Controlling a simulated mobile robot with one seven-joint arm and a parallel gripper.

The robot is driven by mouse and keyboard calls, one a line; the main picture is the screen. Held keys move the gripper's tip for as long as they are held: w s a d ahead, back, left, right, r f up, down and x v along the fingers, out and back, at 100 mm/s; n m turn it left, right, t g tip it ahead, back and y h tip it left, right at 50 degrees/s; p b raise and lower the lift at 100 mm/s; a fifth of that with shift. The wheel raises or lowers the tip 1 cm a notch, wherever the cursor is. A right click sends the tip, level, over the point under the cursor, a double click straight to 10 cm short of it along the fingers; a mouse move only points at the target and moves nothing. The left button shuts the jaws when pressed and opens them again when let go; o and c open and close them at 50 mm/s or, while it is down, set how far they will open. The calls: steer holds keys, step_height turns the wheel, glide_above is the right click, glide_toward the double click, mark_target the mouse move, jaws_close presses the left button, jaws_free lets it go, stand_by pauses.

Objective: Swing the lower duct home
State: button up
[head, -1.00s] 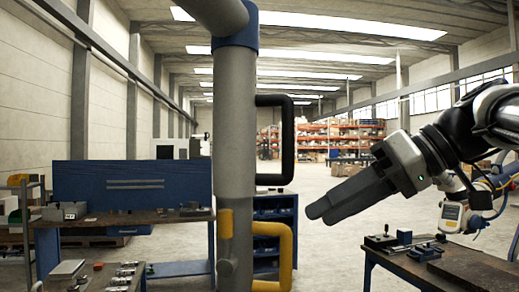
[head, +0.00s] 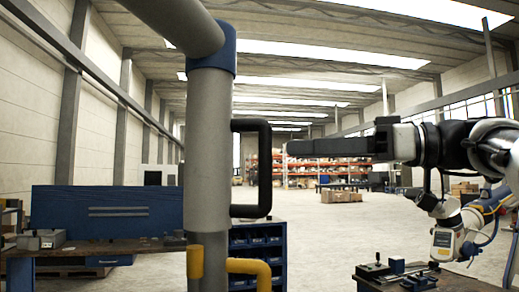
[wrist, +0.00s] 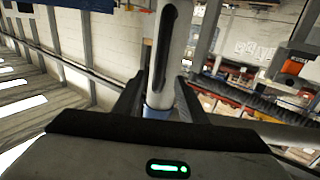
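The lower duct (head: 208,150) is a thick grey upright tube left of centre in the head view, below a blue collar (head: 212,52). A black D-shaped handle (head: 265,170) sticks out from its right side. My gripper (head: 290,147) is level, right of the handle, with its dark fingers pointing left at it and a small gap seeming to remain. In the wrist view the fingers (wrist: 158,95) are spread apart. The grey duct (wrist: 155,85) and the dark handle (wrist: 172,45) show between and beyond them. Nothing is held.
A yellow handle (head: 250,267) sits lower on the column, and a grey upper duct (head: 175,22) runs off to the upper left. A blue-backed workbench (head: 105,212) stands behind at left, a blue drawer unit (head: 258,245) behind the column. A small table (head: 430,284) stands at lower right.

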steer(key=p+x, duration=0.1)
steer(key=x, duration=0.7)
steer(key=shift+c, duration=0.4)
